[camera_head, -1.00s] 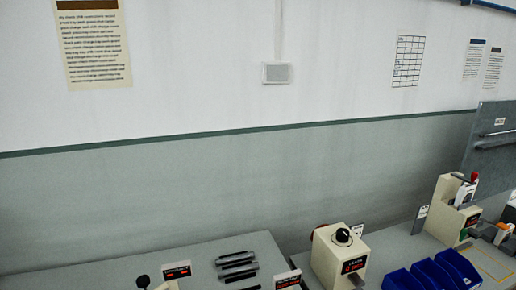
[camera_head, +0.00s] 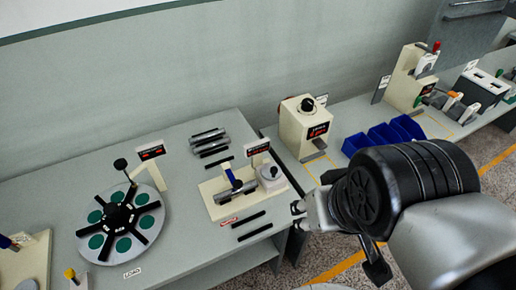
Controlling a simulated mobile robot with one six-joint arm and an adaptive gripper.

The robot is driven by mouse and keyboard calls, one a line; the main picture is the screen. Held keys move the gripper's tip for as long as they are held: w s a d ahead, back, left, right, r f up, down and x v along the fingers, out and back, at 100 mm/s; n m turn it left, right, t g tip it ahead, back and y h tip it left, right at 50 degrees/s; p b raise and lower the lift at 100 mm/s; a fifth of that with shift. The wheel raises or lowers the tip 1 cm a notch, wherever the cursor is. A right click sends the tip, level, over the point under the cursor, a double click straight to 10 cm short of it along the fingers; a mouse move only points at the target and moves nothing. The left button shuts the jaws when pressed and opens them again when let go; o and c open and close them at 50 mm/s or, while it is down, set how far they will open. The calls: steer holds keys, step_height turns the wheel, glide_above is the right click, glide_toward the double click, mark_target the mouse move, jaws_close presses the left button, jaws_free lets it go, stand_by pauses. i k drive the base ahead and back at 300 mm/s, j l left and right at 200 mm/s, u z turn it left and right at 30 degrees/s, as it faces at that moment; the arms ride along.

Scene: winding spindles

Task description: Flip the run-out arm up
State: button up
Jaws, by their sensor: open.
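A cream fixture (camera_head: 218,207) stands on the grey bench in the middle of the head view. It has a blue-handled lever (camera_head: 231,176), leaning slightly, and a grey round part (camera_head: 271,174) at its right end. A small dark display with red digits (camera_head: 258,148) stands behind it. The lever may be the run-out arm; its label is too small to read. My gripper (camera_head: 299,214) is open, to the right of and in front of the fixture, apart from the lever. My wrist hides some floor behind it.
A disc with green pads (camera_head: 122,224) stands on the left of the bench. Dark bars (camera_head: 210,143) lie behind the fixture, others in front. A cream box with a black knob (camera_head: 306,127) and blue bins (camera_head: 384,138) stand to the right.

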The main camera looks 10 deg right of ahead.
mark_target(237, 185)
steer(key=j, duration=1.4)
steer(key=k+z, duration=0.05)
